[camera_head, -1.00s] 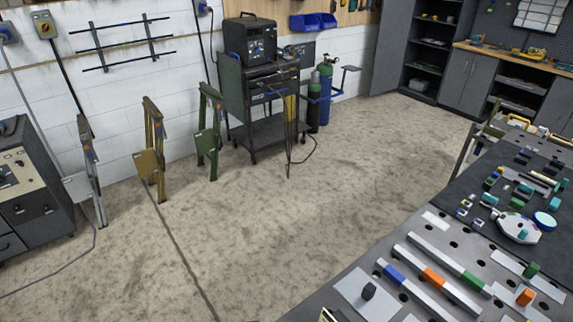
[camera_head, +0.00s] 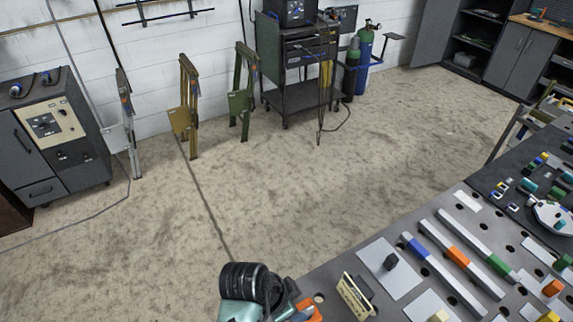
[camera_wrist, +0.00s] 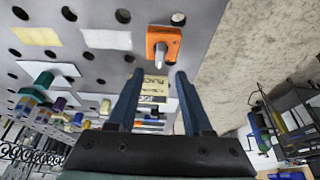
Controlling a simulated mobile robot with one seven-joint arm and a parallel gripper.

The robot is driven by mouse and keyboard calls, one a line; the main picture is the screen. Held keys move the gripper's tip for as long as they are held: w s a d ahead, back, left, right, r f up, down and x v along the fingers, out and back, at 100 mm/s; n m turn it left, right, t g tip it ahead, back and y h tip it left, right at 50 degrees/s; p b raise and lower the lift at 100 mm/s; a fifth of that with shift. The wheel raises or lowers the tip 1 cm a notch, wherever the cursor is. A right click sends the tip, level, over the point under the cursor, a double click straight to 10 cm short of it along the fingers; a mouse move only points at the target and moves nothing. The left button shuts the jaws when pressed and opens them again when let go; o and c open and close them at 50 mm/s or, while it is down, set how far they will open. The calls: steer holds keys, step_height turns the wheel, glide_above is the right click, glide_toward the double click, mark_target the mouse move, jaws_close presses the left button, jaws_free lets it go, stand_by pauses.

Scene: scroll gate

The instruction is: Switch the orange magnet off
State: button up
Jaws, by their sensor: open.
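The orange magnet (camera_wrist: 163,42) is a square orange block with a grey lever or knob on its face, near the edge of the perforated table in the wrist view. An orange patch (camera_head: 309,309), likely the same magnet, shows beside my arm at the table corner in the head view. My gripper (camera_wrist: 158,80) is open, its two blue fingers spread apart with nothing held between them. The magnet appears just beyond the fingertips, apart from them. The state of its lever is not clear.
A small cream sign (camera_head: 355,297) stands near the table corner. Bars with blue, orange and green segments (camera_head: 459,257) lie on the perforated table (camera_head: 330,272). Colored blocks (camera_wrist: 42,82) stand left in the wrist view. Open floor (camera_head: 290,200) lies left of the table.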

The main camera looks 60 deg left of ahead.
steer(key=v, duration=0.5)
steer(key=shift+r, duration=0.1)
stand_by(0.4)
steer(key=w+d+r+t+y+b, duration=0.15)
steer(key=w+r+t+y, duration=0.4)
steer(key=w+r, duration=1.35)
steer(key=w+d+r+t, duration=0.2)
steer(key=d+r+t, duration=0.3)
steer(key=r, duration=0.7)
steer(key=s+d+r+n+t+h, duration=0.1)
steer(key=d+r+t, duration=0.2)
steer(key=d+r, duration=0.35)
steer(key=s+d+r+t+h, duration=0.1)
steer(key=d+r+t, duration=0.25)
steer(key=r, duration=0.65)
steer(key=s+d+r+t+h, duration=0.3)
steer(key=s+d+r+t, duration=0.2)
steer(key=s+d+r, duration=0.3)
step_height(320, 180, up, 4)
steer(key=shift+s+r+t+b, duration=0.1)
steer(key=shift+s+t+b, duration=0.05)
steer(key=shift+t+b, duration=0.3)
